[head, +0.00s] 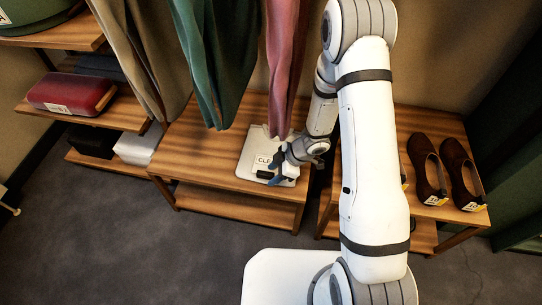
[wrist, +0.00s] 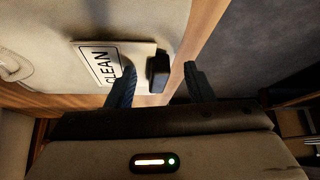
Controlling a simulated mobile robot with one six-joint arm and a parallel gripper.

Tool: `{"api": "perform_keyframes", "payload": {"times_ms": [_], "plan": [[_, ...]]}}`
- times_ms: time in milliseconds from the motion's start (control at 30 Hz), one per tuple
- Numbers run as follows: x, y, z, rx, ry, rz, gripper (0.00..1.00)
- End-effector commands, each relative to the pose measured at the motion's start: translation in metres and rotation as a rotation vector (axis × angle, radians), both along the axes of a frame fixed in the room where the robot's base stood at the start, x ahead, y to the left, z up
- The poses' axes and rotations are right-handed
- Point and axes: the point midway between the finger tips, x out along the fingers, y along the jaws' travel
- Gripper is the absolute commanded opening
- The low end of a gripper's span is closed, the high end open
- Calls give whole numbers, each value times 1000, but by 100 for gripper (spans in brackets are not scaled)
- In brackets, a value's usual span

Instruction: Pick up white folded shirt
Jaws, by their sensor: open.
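The white folded shirt (head: 252,145) lies flat on the wooden table under the hanging clothes, with a label reading CLEAN on it. In the wrist view the shirt (wrist: 130,20) fills the upper left, and a small black block (wrist: 158,73) sits at the label's end, by the shirt's edge. My gripper (head: 274,170) is at the shirt's near part in the head view. In the wrist view my gripper (wrist: 159,82) is open, with the black block between its fingers. The left finger overlaps the label; the right one is beyond the shirt's edge. Contact cannot be told.
The wooden table (head: 195,140) has bare space left of the shirt. Green (head: 212,60), pink and tan garments hang over it. Brown shoes (head: 425,170) stand on another table at the right. A red box (head: 65,93) and a white box (head: 138,147) are on the left shelves.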

Motion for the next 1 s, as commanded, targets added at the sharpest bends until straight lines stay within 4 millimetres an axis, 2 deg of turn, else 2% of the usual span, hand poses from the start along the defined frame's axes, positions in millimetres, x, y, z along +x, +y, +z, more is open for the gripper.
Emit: {"api": "perform_keyframes", "payload": {"times_ms": [100,667,1000], "plan": [[0,0,1,0,0,0,47],[0,0,1,0,0,2,1],[0,1,1,0,-1,3,0]]}}
